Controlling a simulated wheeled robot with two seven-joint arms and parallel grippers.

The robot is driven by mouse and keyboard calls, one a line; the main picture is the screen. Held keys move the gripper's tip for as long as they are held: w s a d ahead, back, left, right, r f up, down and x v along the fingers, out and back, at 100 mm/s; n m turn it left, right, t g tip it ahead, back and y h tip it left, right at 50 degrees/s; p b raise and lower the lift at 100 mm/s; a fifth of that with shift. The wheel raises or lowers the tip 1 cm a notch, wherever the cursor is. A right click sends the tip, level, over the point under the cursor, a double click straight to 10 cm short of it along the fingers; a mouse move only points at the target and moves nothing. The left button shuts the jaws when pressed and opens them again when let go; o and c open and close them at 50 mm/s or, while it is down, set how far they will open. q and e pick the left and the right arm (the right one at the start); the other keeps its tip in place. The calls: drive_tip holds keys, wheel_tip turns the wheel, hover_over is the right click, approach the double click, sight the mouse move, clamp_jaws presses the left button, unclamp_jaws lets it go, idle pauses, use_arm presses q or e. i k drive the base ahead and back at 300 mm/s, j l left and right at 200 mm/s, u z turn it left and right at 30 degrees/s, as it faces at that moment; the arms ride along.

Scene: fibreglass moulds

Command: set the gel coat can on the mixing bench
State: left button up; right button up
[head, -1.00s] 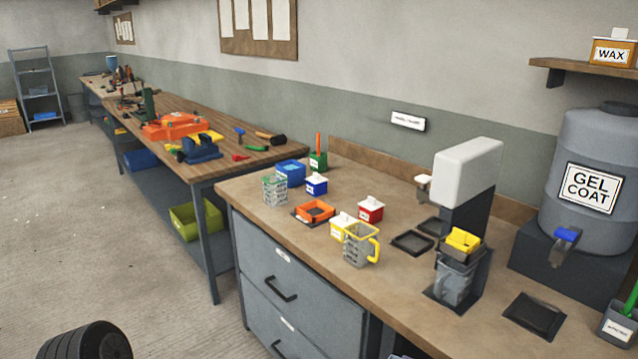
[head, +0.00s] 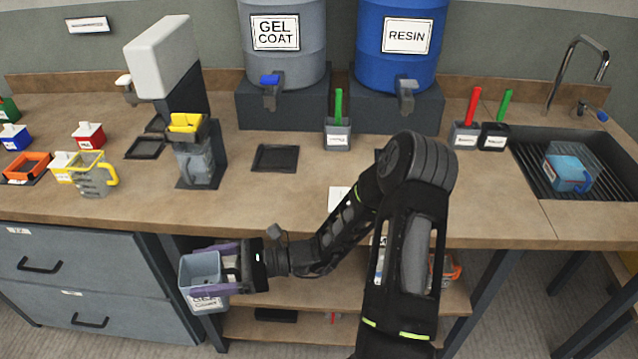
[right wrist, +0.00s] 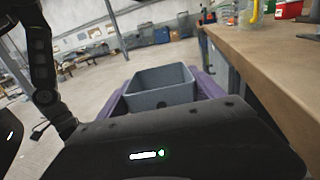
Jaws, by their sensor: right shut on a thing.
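My right gripper (head: 190,273) is shut on a grey open-topped can (head: 207,303), with one purple finger on each side of it. The can is roughly upright, just in front of the bench and below its top. Its white label is too small to read. In the right wrist view the can (right wrist: 160,92) is between the fingers and looks empty from what shows, apart from the bench (right wrist: 270,75) on the right. The bench (head: 270,205) runs across the head view, with a grey GEL COAT drum (head: 283,60) at its back. My left gripper is not in view.
A white-topped dispenser (head: 163,55), yellow-handled jug (head: 92,178) and small tubs crowd the left. A dark square pad (head: 275,158) is empty. A blue RESIN drum (head: 400,45) and sink (head: 590,155) stand right. The front strip of the top is mostly clear.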

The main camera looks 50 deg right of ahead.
sight(276, 198)
drive_tip(key=j, duration=0.3)
drive_tip(key=i+j, duration=0.1)
drive_tip(key=j, duration=0.15)
drive_tip(key=z, duration=1.2)
